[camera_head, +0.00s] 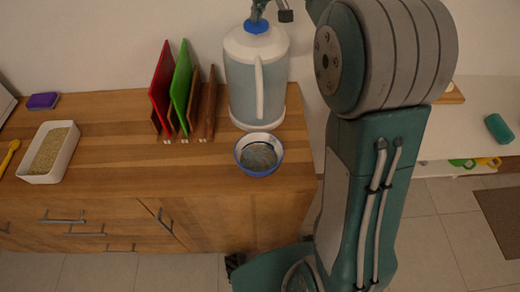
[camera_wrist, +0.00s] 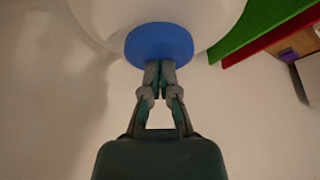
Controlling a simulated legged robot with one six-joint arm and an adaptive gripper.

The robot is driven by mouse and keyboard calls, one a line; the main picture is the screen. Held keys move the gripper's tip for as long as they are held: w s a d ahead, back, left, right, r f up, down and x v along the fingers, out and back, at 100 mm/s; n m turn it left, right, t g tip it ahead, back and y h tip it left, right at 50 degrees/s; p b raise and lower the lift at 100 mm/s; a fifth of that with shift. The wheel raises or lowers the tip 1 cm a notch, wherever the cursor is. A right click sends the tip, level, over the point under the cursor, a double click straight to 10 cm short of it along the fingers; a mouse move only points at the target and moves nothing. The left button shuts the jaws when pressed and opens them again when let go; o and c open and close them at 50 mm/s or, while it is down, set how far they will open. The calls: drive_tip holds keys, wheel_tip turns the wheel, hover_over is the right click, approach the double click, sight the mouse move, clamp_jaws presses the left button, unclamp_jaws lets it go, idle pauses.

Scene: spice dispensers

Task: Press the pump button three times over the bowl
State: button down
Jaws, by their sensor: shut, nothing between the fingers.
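The dispenser (camera_head: 242,80) is a large jug with a white top and a pale handle, standing upright near the right end of the wooden counter. Its blue pump button (camera_head: 257,26) is on top and also shows in the wrist view (camera_wrist: 160,42). The blue-rimmed bowl (camera_head: 259,155) sits in front of the dispenser, with something greyish inside. My gripper (camera_head: 258,14) is shut and empty above the button. In the wrist view its fingertips (camera_wrist: 160,66) overlap the button's edge; I cannot tell if they touch it.
A rack with red and green boards (camera_head: 181,85) stands left of the dispenser. A white tray (camera_head: 68,163) of grain-like stuff and a purple block (camera_head: 43,101) are further left. The counter (camera_head: 115,140) is clear between tray and boards.

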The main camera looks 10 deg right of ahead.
drive_tip(key=shift+r, duration=1.9)
drive_tip(key=shift+f, duration=0.1)
drive_tip(key=shift+f, duration=2.15)
drive_tip(key=shift+r, duration=2.25)
wheel_tip(320, 180, up, 6)
